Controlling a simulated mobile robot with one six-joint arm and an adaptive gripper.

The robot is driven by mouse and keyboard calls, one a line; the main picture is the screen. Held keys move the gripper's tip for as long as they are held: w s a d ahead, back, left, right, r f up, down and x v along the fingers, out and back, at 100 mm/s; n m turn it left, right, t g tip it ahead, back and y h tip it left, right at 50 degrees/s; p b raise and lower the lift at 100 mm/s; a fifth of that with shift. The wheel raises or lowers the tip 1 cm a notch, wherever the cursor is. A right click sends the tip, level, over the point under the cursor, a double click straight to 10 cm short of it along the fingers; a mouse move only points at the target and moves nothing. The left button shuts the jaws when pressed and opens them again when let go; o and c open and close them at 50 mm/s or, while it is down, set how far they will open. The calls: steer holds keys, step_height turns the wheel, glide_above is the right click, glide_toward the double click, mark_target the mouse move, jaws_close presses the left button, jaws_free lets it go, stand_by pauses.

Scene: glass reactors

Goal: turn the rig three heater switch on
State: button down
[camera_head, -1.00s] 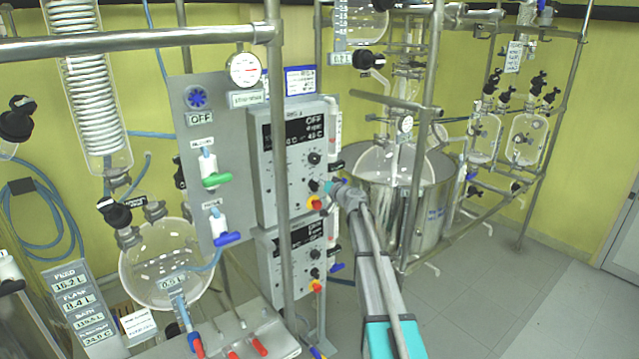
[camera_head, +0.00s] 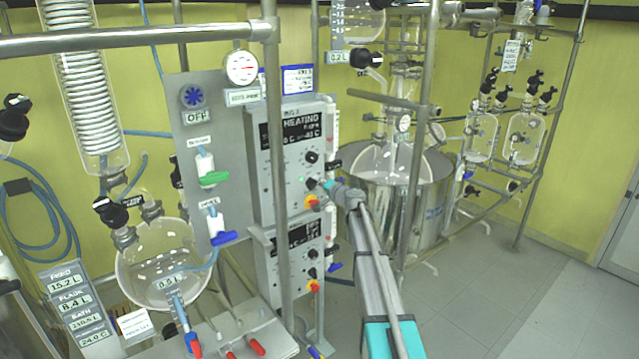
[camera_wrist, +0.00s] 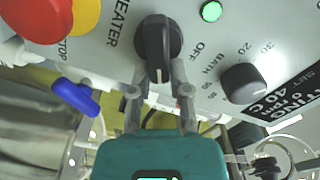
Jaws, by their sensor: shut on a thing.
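The heater switch is a black rotary knob (camera_wrist: 157,38) on the front panel of the upper grey control box (camera_head: 262,196). The word HEATER is printed beside it in the wrist view, with OFF on the other side. My gripper (camera_wrist: 160,82) is shut on the knob, its two fingers on either side of the grip. In the head view my gripper (camera_head: 324,185) reaches the panel from the right. The box's display (camera_head: 291,130) reads HEATING. A green lamp (camera_wrist: 211,12) is lit near the knob.
A bath-setting knob (camera_wrist: 245,81) sits close to the switch. A red and yellow stop button (camera_head: 312,202) is just below. A second control box (camera_head: 268,270) is underneath. A metal post (camera_head: 279,240) stands before the boxes. Floor (camera_head: 480,300) is clear at right.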

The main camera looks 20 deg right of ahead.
steer(key=shift+w, duration=0.15)
steer(key=c, duration=0.6)
jaws_free()
steer(key=shift+a+r, duration=0.1)
steer(key=shift+c, duration=0.2)
steer(key=shift+o, duration=0.3)
steer(key=v, duration=1.2)
